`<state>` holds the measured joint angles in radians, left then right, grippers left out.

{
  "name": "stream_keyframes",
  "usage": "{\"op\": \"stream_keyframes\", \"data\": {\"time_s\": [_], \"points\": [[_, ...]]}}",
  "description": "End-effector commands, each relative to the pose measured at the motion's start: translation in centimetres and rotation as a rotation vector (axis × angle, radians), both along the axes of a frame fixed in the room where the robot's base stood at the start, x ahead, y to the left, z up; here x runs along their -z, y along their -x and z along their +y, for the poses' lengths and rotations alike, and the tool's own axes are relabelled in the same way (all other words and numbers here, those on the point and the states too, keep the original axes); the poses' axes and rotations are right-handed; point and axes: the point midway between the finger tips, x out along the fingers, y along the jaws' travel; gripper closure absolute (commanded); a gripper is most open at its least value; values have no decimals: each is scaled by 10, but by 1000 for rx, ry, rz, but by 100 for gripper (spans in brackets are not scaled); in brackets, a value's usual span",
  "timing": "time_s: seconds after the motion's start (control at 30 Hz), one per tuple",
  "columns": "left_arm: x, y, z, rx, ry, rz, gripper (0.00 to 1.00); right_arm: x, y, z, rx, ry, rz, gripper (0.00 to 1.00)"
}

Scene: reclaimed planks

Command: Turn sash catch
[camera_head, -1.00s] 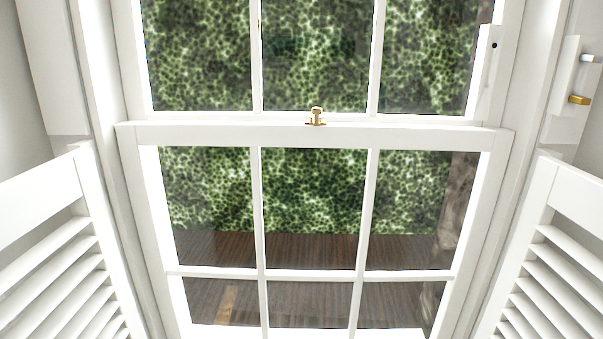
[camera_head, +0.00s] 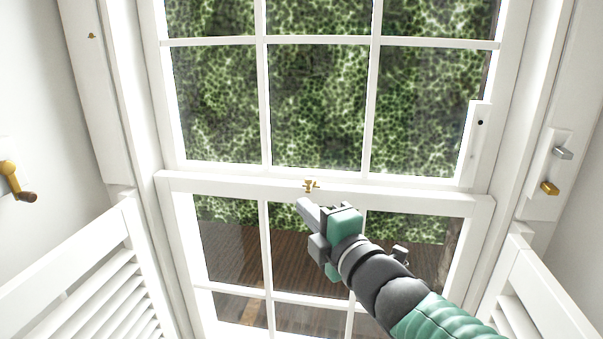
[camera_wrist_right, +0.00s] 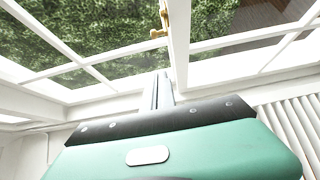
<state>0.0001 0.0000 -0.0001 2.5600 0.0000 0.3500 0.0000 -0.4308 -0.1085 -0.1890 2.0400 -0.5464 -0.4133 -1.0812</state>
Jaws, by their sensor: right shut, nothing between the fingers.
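The small brass sash catch (camera_head: 310,186) sits on the meeting rail of the white sash window, near the middle of the head view. It also shows in the right wrist view (camera_wrist_right: 161,24), beyond my fingertips and near the top edge. My right gripper (camera_head: 302,203) reaches up from the lower right, with its fingertips just below and slightly left of the catch in the head view. In the wrist view the right gripper (camera_wrist_right: 158,78) has its fingers together with nothing between them, apart from the catch. My left gripper is not in view.
White louvred shutters stand at the lower left (camera_head: 95,290) and lower right (camera_head: 520,285). A brass crank handle (camera_head: 12,178) is on the left wall. A switch plate with a brass and a grey lever (camera_head: 548,170) is on the right frame. Glazing bars cross the panes.

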Motion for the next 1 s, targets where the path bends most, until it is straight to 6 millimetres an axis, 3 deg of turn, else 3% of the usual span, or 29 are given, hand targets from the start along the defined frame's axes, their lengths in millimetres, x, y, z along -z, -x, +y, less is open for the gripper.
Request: {"op": "stream_keyframes", "data": {"time_s": [0.43, 0.87, 1.0], "points": [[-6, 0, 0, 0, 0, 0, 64, -2, -8, 6, -2, 5, -1, 100], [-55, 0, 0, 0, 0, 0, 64, -5, -88, 44, -1, 4, 2, 100], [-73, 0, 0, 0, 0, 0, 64, -7, -93, 21, 4, 3, 0, 100]]}}
